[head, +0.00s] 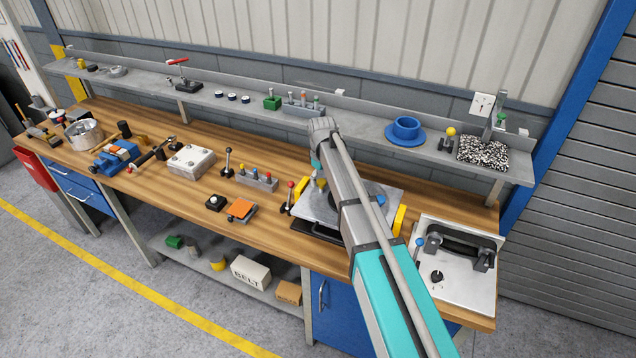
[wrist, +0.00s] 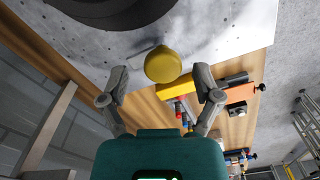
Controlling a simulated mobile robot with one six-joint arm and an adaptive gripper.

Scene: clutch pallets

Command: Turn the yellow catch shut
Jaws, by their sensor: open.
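The yellow catch knob (wrist: 163,65) shows in the wrist view, round, on a thin grey lever beside the pale metal plate (wrist: 225,30). My gripper (wrist: 158,76) is open, with one finger on each side of the knob; I see gaps and no clear contact. In the head view the plate (head: 385,208) lies on the bench with a yellow block (head: 302,188) at its left and another yellow block (head: 399,220) at its right. My arm hides the middle of the plate and my gripper there.
A red-knobbed lever (head: 290,196) and an orange pad (head: 241,209) stand left of the plate. A metal panel with a black handle (head: 462,240) is at the right. The shelf (head: 350,122) runs behind. Some bare wood (head: 170,205) shows along the front.

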